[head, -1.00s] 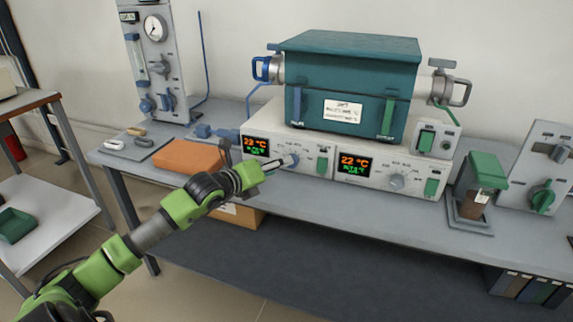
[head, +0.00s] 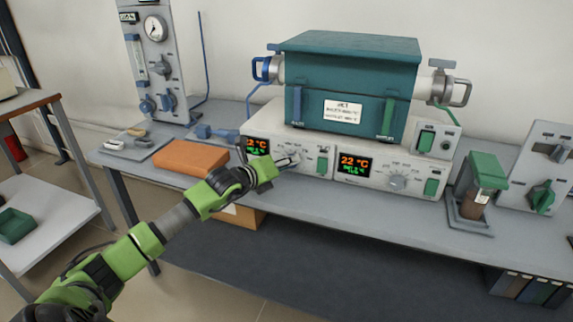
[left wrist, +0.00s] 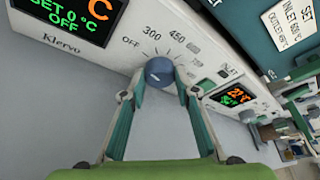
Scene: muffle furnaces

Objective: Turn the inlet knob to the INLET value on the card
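The blue inlet knob (left wrist: 159,71) is on the front of the left controller (head: 310,165); in the head view my gripper largely covers it. Its scale reads OFF, 300, 450 and higher marks too small to read. The controller's display (left wrist: 68,17) reads SET 0 °C, OFF. The card (head: 343,111) on the teal furnace also shows in the left wrist view (left wrist: 291,22); its INLET line looks like 600 °C, though small. My left gripper (left wrist: 160,85) is open, its fingers on either side of the knob; contact is unclear. My right gripper is not in view.
The right controller has a grey knob (head: 398,182) and a green switch (head: 432,187). A green switch (head: 322,164) sits close right of the inlet knob. An orange block (head: 190,159) lies on the bench to the left. The teal furnace (head: 345,75) stands above.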

